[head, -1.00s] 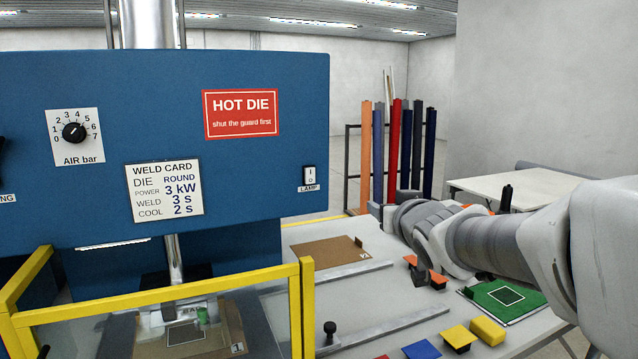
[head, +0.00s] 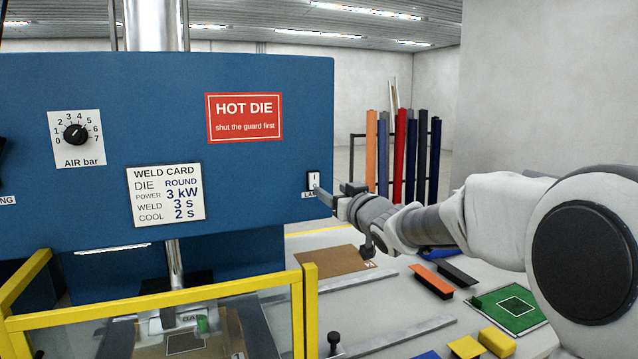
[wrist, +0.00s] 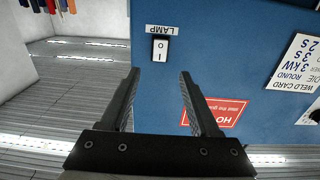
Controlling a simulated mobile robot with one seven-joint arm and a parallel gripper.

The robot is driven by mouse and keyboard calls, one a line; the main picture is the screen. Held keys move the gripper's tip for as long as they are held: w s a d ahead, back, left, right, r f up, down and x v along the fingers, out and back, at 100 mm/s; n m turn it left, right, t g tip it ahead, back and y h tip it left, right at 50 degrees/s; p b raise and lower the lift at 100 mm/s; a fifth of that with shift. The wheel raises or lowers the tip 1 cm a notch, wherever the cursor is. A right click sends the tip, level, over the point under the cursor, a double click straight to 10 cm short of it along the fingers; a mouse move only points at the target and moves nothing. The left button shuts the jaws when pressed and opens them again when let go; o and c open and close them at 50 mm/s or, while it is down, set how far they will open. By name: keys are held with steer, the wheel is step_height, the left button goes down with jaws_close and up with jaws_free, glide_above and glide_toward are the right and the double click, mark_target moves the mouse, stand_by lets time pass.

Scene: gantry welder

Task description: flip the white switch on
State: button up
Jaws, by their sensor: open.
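The white rocker switch (head: 313,180) with I and O marks is on the right end of the blue machine panel (head: 260,70). A LAMP label (head: 306,195) sits just below it, partly covered by a finger in the head view. In the wrist view, which is upside down, the switch (wrist: 160,51) shows whole, just beyond the fingertips and between their lines. My gripper (head: 331,193) is open and empty, its fingers pointing at the panel close to the switch. The gripper (wrist: 159,73) shows no clear contact with the switch. I cannot tell which way the rocker is pressed.
A red HOT DIE sign (head: 244,118), a weld card (head: 166,194) and an AIR dial (head: 76,135) share the panel. A yellow-framed guard (head: 310,310) stands below left. Under my arm, the table holds a brown board (head: 335,262), coloured blocks and a green mat (head: 508,308).

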mark_target(315, 180)
steer(key=p+x, duration=0.1)
steer(key=x, duration=0.8)
steer(key=shift+w, duration=0.15)
jaws_close()
